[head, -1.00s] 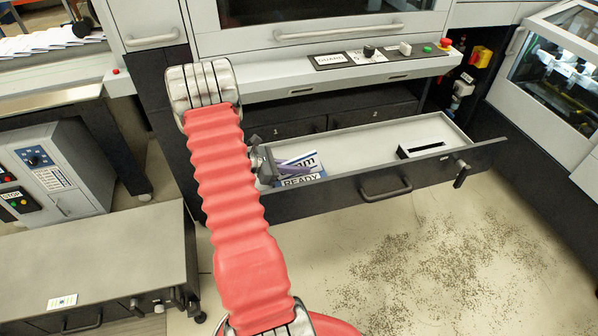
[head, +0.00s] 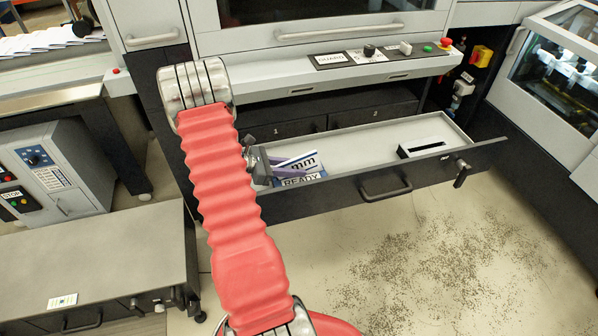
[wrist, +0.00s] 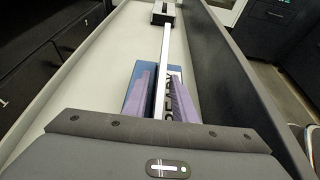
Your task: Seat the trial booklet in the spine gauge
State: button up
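A thin pale strip, apparently the trial booklet seen edge-on, runs lengthwise in the wrist view (wrist: 165,55) over a blue pad marked READY. The READY pad (head: 303,181) lies at the left of the open drawer. My gripper (head: 288,164) is at that pad; its purple fingers show in the wrist view (wrist: 162,98). They stand on either side of the strip, with lettering visible between the strip and the right finger, so they look open. The spine gauge, a pale block with a dark slot (head: 424,149), is at the drawer's right end. The booklet's lower part is hidden.
The drawer (head: 350,143) has a bare floor between the pad and the gauge. Its dark front (head: 350,190) carries a handle (head: 386,190). A control ledge (head: 340,79) with buttons overhangs behind. Open floor with scattered bits (head: 430,260) lies in front.

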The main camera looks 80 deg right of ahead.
jog(key=v, duration=1)
dwell(0.3)
jog(key=shift+w+r, duration=0.1)
jog(key=shift+w, duration=0.05)
